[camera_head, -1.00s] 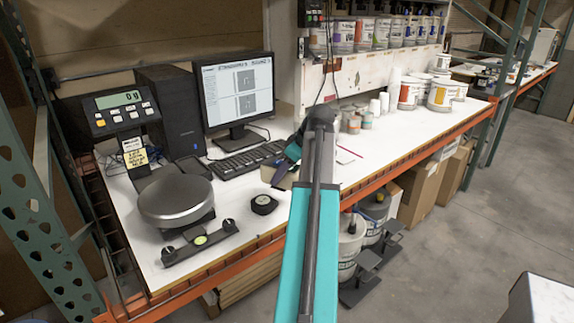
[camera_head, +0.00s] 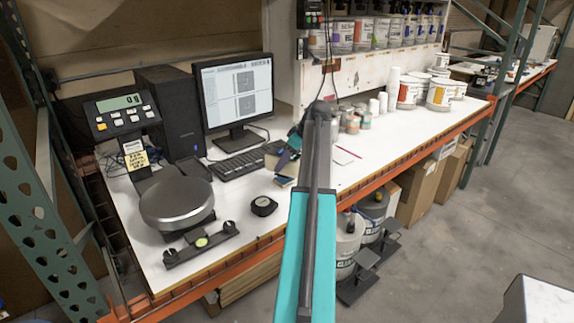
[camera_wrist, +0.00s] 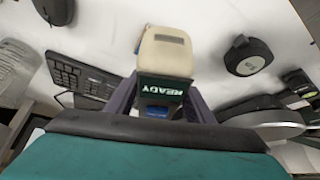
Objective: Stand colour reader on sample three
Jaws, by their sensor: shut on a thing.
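My gripper (camera_wrist: 160,102) is shut on the colour reader (camera_wrist: 162,86), a dark green device with a READY label, a blue button and a beige block-shaped end. In the wrist view the reader sits between the two purple-grey fingers, with its beige end pointing away from me over the white bench. In the head view my gripper (camera_head: 290,151) is beyond my teal arm link, low over the bench in front of the keyboard, and the reader is mostly hidden. I cannot make out sample three in either view.
A black bar with knobs (camera_head: 200,243) lies in front of the scale. The keyboard (camera_head: 238,165) and monitor (camera_head: 233,92) are behind. Small jars (camera_head: 365,121) and white cups stand farther right.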

